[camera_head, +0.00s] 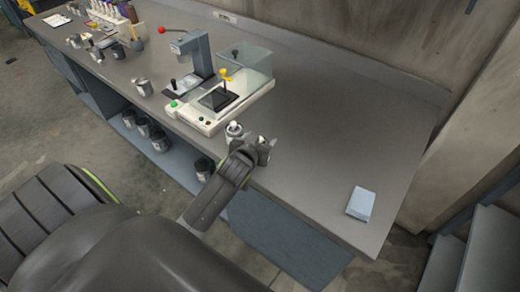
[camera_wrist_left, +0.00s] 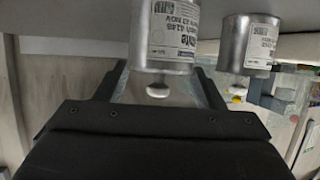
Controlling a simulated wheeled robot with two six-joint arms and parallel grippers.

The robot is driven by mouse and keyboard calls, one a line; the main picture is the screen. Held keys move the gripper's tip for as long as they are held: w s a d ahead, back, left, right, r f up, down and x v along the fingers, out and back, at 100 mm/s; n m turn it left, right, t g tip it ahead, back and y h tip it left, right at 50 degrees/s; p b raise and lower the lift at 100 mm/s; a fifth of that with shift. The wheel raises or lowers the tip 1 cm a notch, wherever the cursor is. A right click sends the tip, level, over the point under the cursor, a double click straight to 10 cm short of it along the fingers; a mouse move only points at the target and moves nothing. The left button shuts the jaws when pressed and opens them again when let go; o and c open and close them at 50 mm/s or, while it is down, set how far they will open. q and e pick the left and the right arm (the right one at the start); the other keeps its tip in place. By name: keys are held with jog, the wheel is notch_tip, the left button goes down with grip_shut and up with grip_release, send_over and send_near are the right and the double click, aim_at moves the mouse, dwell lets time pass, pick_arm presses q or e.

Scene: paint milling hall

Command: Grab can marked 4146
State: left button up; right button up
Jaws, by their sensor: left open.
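A silver can (camera_wrist_left: 164,35) with a white label and a white knob on its lid shows upside down in the left wrist view. Its label seems to include 4146, though the small print is blurred. It stands between or just beyond the open fingertips of my left gripper (camera_wrist_left: 162,75), with no grip on it. A second silver labelled can (camera_wrist_left: 248,45) is to its right, outside the fingers; its number is unclear. In the head view my left gripper (camera_head: 254,146) is over the bench's front edge and partly hides the cans. My right gripper is not in view.
On the bench (camera_head: 320,120), a white scale with a clear cover (camera_head: 245,62) is behind the gripper. A lone can (camera_head: 143,87) stands farther left. A light blue block (camera_head: 361,203) lies at the right end. Dark cans (camera_head: 159,140) sit on a lower shelf. The right bench is mostly clear.

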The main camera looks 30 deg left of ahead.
pick_arm(q)
jog(key=shift+c, duration=0.3)
jog(key=shift+s+f, duration=0.1)
jog(key=c, duration=0.9)
